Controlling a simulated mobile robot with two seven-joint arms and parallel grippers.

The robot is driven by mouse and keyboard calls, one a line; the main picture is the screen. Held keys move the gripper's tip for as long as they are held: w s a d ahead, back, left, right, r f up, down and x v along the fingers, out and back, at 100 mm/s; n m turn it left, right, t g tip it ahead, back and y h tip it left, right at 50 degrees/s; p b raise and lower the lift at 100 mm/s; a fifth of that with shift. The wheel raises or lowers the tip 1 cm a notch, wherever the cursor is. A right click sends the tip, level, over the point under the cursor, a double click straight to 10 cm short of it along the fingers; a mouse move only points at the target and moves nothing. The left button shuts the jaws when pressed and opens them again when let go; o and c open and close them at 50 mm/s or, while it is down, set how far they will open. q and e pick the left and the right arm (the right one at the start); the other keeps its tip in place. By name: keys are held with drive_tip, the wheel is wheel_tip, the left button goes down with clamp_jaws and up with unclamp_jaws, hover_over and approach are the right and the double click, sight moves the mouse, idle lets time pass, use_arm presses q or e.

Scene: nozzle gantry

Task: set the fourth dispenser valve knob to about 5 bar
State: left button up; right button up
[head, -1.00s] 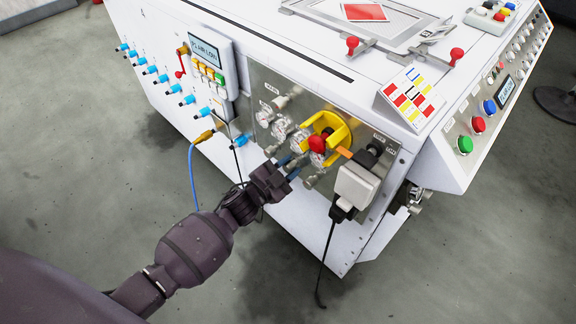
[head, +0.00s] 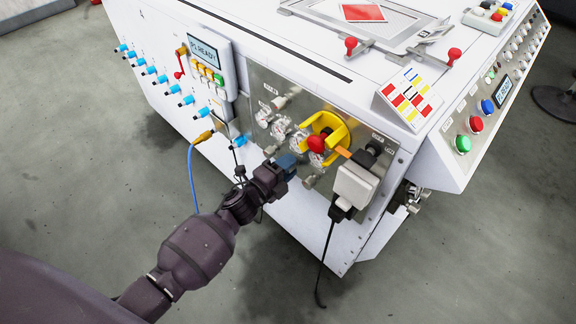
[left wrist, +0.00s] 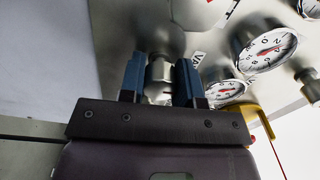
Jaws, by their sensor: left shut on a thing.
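My left gripper (head: 289,162) reaches the metal valve panel (head: 352,118) on the white machine's side. In the left wrist view its two blue fingers (left wrist: 160,82) are shut on a grey metal valve knob (left wrist: 160,76), one finger on each side. The gripper hides this knob in the head view, and I cannot tell its number in the row. Round white gauges sit close by: a large one (left wrist: 263,48) and a lower one (left wrist: 225,93) show in the left wrist view. I cannot read their values surely. My right gripper is not in view.
Another grey knob (head: 309,181) is right of my gripper. A yellow guard (head: 335,125) surrounds a red knob (head: 316,144). A white plug-like box (head: 356,186) with a black cable stands out at right. A blue hose (head: 193,175) hangs at left. A small display (head: 203,50) reads READY.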

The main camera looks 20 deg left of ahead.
use_arm(q)
drive_tip(key=shift+m, duration=0.9)
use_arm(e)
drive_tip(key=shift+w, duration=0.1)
use_arm(q)
drive_tip(key=o, duration=0.9)
drive_tip(key=shift+s+a, duration=0.1)
